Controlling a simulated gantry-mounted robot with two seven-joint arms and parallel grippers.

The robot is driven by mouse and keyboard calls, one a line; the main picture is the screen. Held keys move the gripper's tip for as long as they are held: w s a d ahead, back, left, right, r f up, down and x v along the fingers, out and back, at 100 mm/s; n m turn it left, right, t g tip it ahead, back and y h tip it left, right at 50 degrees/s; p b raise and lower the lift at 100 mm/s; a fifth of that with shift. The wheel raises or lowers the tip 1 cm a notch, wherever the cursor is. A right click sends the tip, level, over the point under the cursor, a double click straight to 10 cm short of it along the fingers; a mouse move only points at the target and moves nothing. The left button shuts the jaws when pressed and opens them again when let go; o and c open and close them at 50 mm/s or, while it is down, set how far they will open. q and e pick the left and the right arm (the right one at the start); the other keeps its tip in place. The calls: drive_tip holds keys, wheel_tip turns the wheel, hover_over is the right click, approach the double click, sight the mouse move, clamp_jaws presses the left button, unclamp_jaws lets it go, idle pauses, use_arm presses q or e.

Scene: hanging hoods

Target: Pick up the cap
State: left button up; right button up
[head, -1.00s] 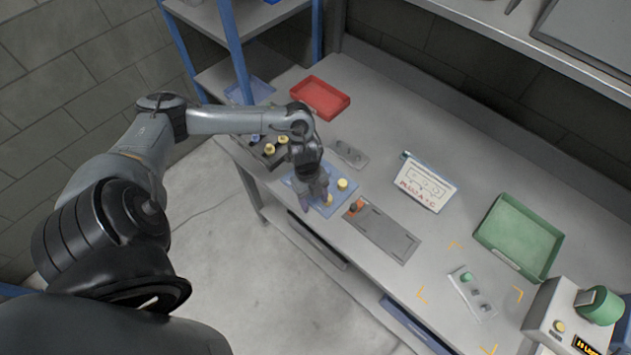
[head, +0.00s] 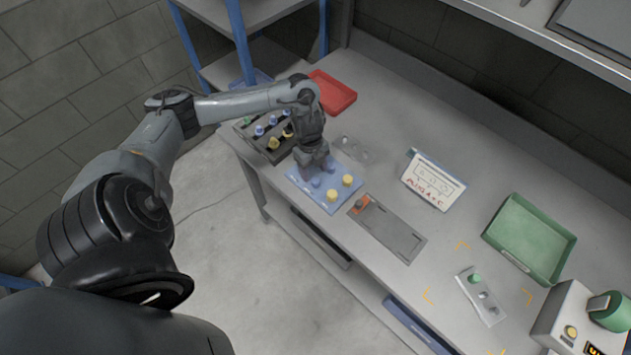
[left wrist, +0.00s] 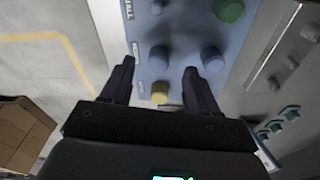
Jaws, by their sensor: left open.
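Several caps stand on a blue board (head: 333,207) on the bench. In the head view I see two yellow caps (head: 348,180) and a blue cap (head: 316,182) close to my gripper. My left gripper (head: 319,172) hangs over the left part of the board and hides some of it. In the left wrist view its fingers (left wrist: 160,72) are apart with nothing held. My right gripper is out of view.
A dark rack (head: 262,138) with several coloured caps stands left of the board. A red tray (head: 332,92) is behind. A grey plate with an orange piece (head: 390,228), a sign (head: 433,181) and a green tray (head: 530,236) stand to the right.

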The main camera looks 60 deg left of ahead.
sight(315, 180)
use_arm(q)
drive_tip(key=f, duration=0.2)
drive_tip(key=d+f, duration=0.1)
drive_tip(key=f, duration=0.1)
drive_tip(key=shift+d+f, duration=0.1)
drive_tip(key=shift+f, duration=0.05)
drive_tip(key=c, duration=1.1)
drive_tip(key=shift+r, duration=0.2)
